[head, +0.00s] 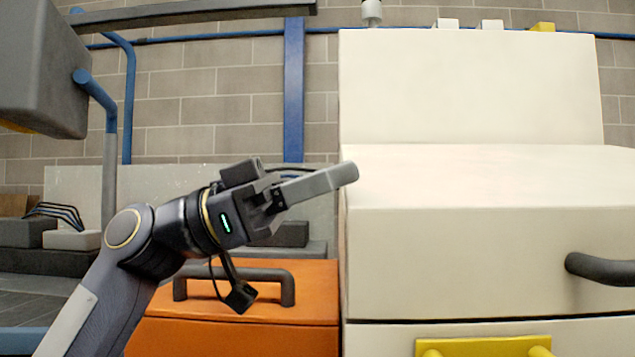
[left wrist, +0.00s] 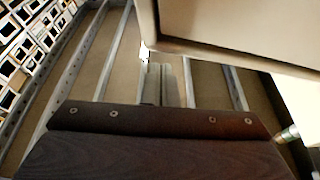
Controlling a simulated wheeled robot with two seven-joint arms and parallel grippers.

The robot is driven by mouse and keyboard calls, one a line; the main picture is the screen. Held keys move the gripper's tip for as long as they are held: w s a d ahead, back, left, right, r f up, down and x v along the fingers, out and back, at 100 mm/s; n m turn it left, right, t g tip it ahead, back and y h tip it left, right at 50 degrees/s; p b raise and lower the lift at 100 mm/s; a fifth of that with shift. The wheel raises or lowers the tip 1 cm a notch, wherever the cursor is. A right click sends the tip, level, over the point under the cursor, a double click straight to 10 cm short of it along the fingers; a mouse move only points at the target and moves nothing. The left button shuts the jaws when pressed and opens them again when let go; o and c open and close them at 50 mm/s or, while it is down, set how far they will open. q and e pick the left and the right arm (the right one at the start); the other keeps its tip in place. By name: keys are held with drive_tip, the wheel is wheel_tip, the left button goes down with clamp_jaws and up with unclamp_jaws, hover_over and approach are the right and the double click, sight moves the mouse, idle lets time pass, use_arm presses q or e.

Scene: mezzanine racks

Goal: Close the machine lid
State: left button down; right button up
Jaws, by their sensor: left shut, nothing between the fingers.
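The cream machine fills the right of the head view. Its lid (head: 490,250) is a thick block lying level, with a dark bar handle (head: 600,268) on its front face. A thin dark line runs between the lid and the lower body (head: 380,340); I cannot tell whether the lid is fully seated. My left gripper (head: 347,174) is shut and empty, its fingertips overlapping the lid's left edge in the picture. I cannot tell whether they touch it. In the left wrist view the shut fingers (left wrist: 156,82) are beside a cream corner (left wrist: 245,30). My right gripper is not seen.
An orange cabinet (head: 250,335) with a dark bar handle stands left of the machine, below my left arm. A yellow bracket (head: 485,346) is on the machine's front. An upright cream panel (head: 470,90) rises behind the lid. Grey blocks and blue posts stand at left.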

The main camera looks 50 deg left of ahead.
use_arm(q)
drive_tip(key=r+p+v, duration=0.2)
drive_tip(key=v, duration=0.7)
drive_tip(key=shift+s+a+f, duration=0.2)
drive_tip(key=shift+s+a, duration=0.2)
drive_tip(key=shift+s, duration=0.2)
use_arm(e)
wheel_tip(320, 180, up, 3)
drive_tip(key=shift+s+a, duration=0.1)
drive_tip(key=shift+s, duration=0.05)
